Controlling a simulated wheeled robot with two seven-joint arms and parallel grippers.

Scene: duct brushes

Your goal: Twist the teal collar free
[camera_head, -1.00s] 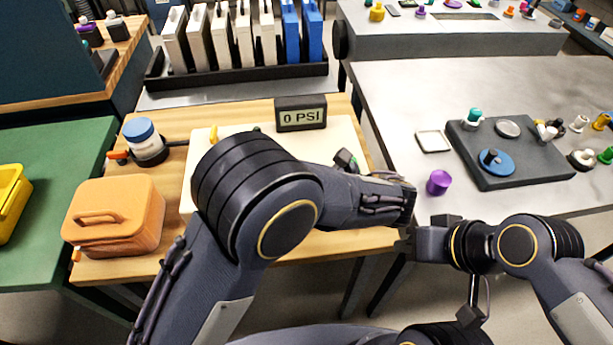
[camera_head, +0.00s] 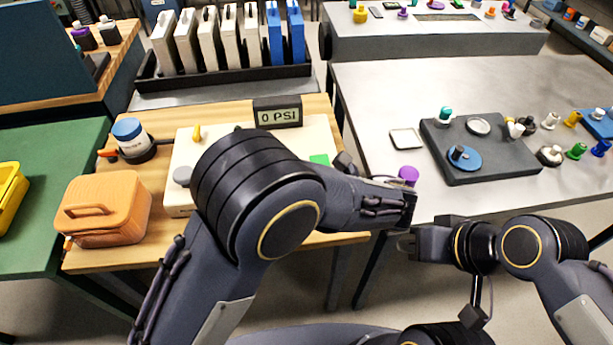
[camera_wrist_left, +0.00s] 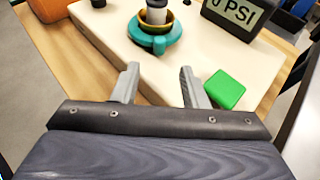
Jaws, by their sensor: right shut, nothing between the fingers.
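The teal collar (camera_wrist_left: 155,36) is a ring with lugs around a yellow band and grey cylinder (camera_wrist_left: 156,14) on the cream board (camera_wrist_left: 110,38), in the left wrist view. In the head view my left arm hides it. My left gripper (camera_wrist_left: 159,84) is open and empty, its fingers pointing toward the collar but apart from it. My right gripper (camera_head: 402,244) is shut and empty in the head view, below the left forearm's end and in front of the grey table.
A green block (camera_wrist_left: 224,91) lies right of the left fingers. A "0 PSI" display (camera_head: 278,112) stands behind the board. An orange case (camera_head: 103,208) and blue-lidded jar (camera_head: 131,138) are left. A purple knob (camera_head: 408,174) is near the grey table's edge (camera_head: 440,207).

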